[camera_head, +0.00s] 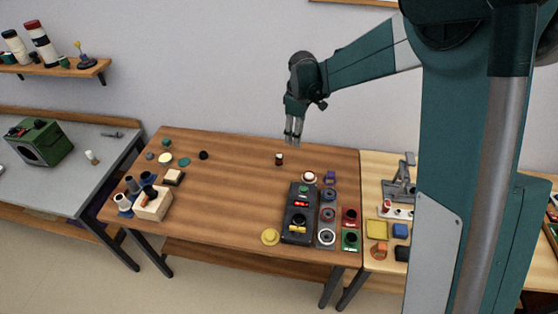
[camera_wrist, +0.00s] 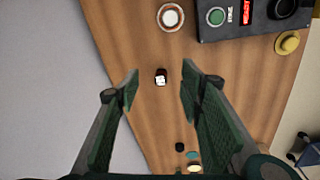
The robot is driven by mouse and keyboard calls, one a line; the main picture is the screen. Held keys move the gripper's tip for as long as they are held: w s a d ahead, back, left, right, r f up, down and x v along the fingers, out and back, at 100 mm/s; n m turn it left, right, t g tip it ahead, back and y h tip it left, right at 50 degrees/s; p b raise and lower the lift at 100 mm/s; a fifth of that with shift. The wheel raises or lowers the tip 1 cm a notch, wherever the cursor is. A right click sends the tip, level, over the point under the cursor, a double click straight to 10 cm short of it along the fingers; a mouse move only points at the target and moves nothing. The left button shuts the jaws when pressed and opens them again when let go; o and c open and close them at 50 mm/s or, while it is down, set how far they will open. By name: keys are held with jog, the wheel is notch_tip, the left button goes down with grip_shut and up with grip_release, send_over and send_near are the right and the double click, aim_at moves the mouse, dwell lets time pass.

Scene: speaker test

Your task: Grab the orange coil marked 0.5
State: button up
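I cannot make out a coil marked 0.5 for certain. A small dark piece with a white label (camera_wrist: 161,77) stands alone on the brown table, between my fingers as seen in the wrist view; its marking is too small to read. It also shows in the head view (camera_head: 279,159), below and left of my fingertips. An orange ring-like piece (camera_head: 379,250) lies on the lighter table at right. My gripper (camera_head: 294,136) is above the back of the brown table. In the wrist view its fingers (camera_wrist: 158,87) are apart with nothing held.
A black device with a red display (camera_head: 299,213) stands on the brown table (camera_head: 235,190), with several rings and blocks to its right. A yellow disc (camera_head: 270,236) lies at its left. A wooden block holder (camera_head: 152,203) is at far left. The table's middle is clear.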

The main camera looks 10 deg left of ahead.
aim_at(279, 156)
jog(key=w+a+f+n, duration=0.1)
jog(key=a+f, duration=0.1)
jog(key=f, duration=0.1)
jog(key=a+f, duration=0.2)
jog(key=f, duration=0.1)
jog(key=w+a+f+n+g, duration=0.1)
jog(key=a+f, duration=0.2)
jog(key=shift+w+f+n, duration=0.25)
jog(key=shift+w+n, duration=0.05)
jog(key=shift+w, duration=0.05)
jog(key=shift+f, duration=0.1)
jog(key=shift+f, duration=1.2)
jog(key=shift+f, duration=0.1)
jog(key=shift+a+f+b, duration=0.1)
jog(key=shift+f+b, duration=0.25)
jog(key=shift+f, duration=2.15)
jog(key=shift+c, duration=0.5)
jog(key=c, duration=0.9)
